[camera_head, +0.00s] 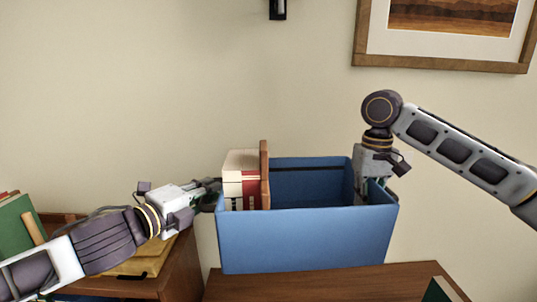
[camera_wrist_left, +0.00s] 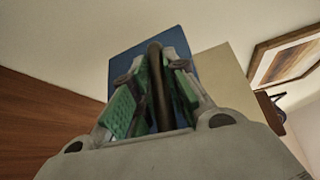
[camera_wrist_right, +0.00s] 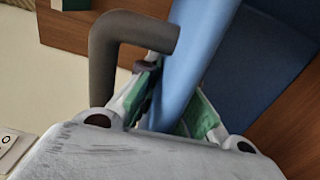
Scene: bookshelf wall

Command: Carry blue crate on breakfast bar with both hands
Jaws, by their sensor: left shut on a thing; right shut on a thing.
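A blue crate (camera_head: 305,240) is upright in the middle of the head view. Upright books (camera_head: 242,180) and a brown board-like item (camera_head: 264,175) show in its left end. My left gripper (camera_head: 208,191) is at the crate's left end; in the left wrist view its green pads (camera_wrist_left: 155,95) close around a dark bar in front of a blue panel (camera_wrist_left: 185,45). My right gripper (camera_head: 373,185) points down at the right end; in the right wrist view its pads (camera_wrist_right: 175,112) are on either side of the blue wall (camera_wrist_right: 200,40), beside a dark bent handle (camera_wrist_right: 130,30).
A brown wooden top (camera_head: 330,286) lies below the crate; I cannot tell whether they touch. A lower wooden unit (camera_head: 180,270) with a green book (camera_head: 18,228) is at left. Another green book (camera_head: 440,291) is at the front right. The wall behind bears a framed picture (camera_head: 445,60).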

